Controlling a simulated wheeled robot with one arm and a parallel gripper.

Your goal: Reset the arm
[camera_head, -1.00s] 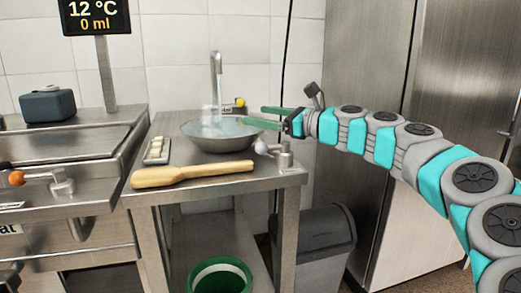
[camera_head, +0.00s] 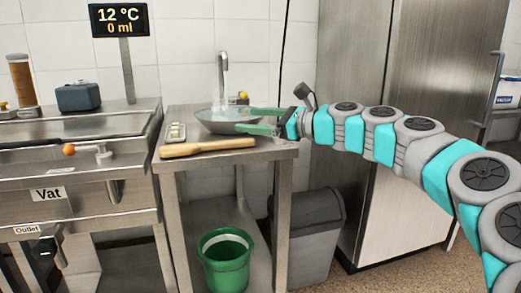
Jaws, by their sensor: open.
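My arm (camera_head: 379,134), teal and grey, reaches in from the right edge and is stretched out toward the sink. My gripper (camera_head: 244,119) has two green fingers that stand apart, with nothing seen between them. In the picture it overlaps the right side of the round metal sink bowl (camera_head: 212,126); whether it touches the bowl cannot be told. Water runs from the tap (camera_head: 222,68) into the bowl.
A wooden roller-like tool (camera_head: 207,148) and a small tray (camera_head: 176,132) lie on the steel table. The vat (camera_head: 75,165) stands left. A green bucket (camera_head: 224,265) and a grey bin (camera_head: 307,235) stand below. A tall steel cabinet (camera_head: 440,70) is at right.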

